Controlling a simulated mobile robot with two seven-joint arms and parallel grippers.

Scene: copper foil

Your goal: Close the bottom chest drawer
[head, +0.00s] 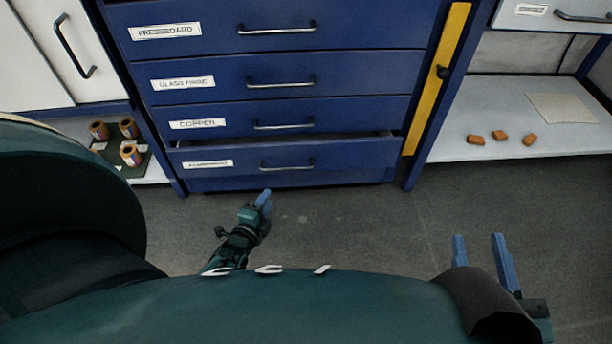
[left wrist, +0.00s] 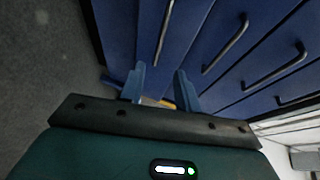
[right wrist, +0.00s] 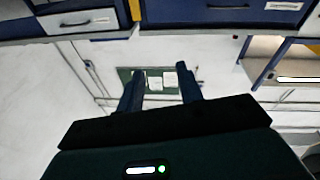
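The bottom chest drawer (head: 225,173) is blue with a white label and a metal bar handle (head: 287,165). It stands slightly open, with a dark gap along its top edge. My left gripper (head: 264,197) is in front of and below this drawer, apart from its handle. In the left wrist view its two blue fingers (left wrist: 159,70) are spread with nothing between them, and the nearest bar handle (left wrist: 166,32) lies beyond the tips. My right gripper (head: 478,238) is open and empty over the floor at the lower right.
The drawers above, including the copper drawer (head: 350,116), look shut. A yellow strip (head: 436,80) runs down the chest's right side. A shelf with copper-coloured blocks (head: 500,136) is at right, and several rolls (head: 130,154) are at left. The floor (head: 350,230) before the chest is clear.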

